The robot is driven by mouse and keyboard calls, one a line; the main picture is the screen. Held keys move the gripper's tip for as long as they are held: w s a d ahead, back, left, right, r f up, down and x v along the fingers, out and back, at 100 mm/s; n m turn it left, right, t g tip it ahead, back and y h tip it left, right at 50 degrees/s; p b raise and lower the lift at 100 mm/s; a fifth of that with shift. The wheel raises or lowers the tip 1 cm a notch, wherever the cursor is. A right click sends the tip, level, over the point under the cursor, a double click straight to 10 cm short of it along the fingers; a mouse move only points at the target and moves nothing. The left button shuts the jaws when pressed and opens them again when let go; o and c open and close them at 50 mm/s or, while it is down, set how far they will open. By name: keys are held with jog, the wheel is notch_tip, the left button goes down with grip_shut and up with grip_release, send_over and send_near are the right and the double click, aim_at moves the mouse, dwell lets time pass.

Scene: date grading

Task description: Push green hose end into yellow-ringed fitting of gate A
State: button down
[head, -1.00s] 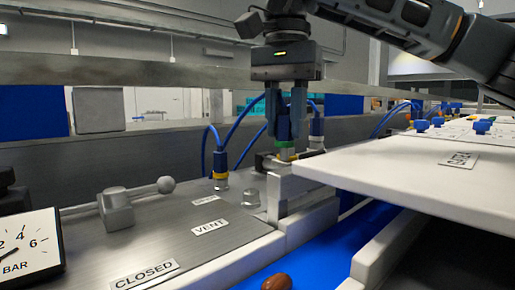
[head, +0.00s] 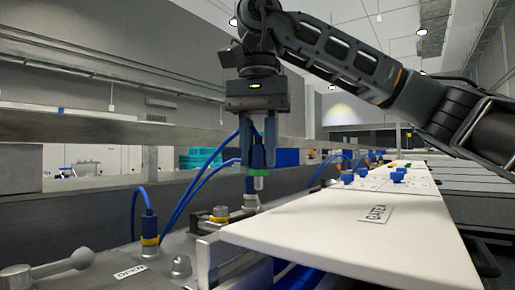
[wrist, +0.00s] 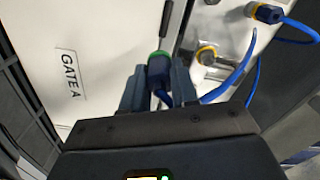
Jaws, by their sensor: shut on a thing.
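My gripper (head: 257,150) is shut on the blue hose end, whose green ring (head: 258,172) and pale metal tip show below the fingers in the head view. The hose end points down and is held in the air. In the wrist view the green ring (wrist: 159,57) shows between the fingers, beside the white GATE A panel (wrist: 105,40). The yellow-ringed fitting (wrist: 207,50) stands to its right, with nothing plugged in. In the head view this fitting (head: 220,217) is lower left of the hose end, apart from it.
Another blue hose end (head: 149,227) with a yellow ring stands upright at left; it also shows in the wrist view (wrist: 265,13). A ball-ended lever (head: 55,266) and an OPEN label (head: 130,272) are at lower left. The white panel (head: 330,220) fills the right front.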

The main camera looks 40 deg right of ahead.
jog(key=w+p, duration=0.5)
jog(key=w, duration=0.4)
jog(key=shift+w+a+f, duration=0.25)
jog(key=shift+a+f, duration=0.05)
jog(key=shift+f, duration=0.05)
dwell(0.5)
jog(key=shift+f+b, duration=0.85)
jog(key=shift+f, duration=1.95)
dwell(2.5)
jog(key=c, duration=1.5)
grip_release()
jog(key=shift+c, duration=0.2)
jog(key=o, duration=0.8)
jog(key=shift+c, duration=0.2)
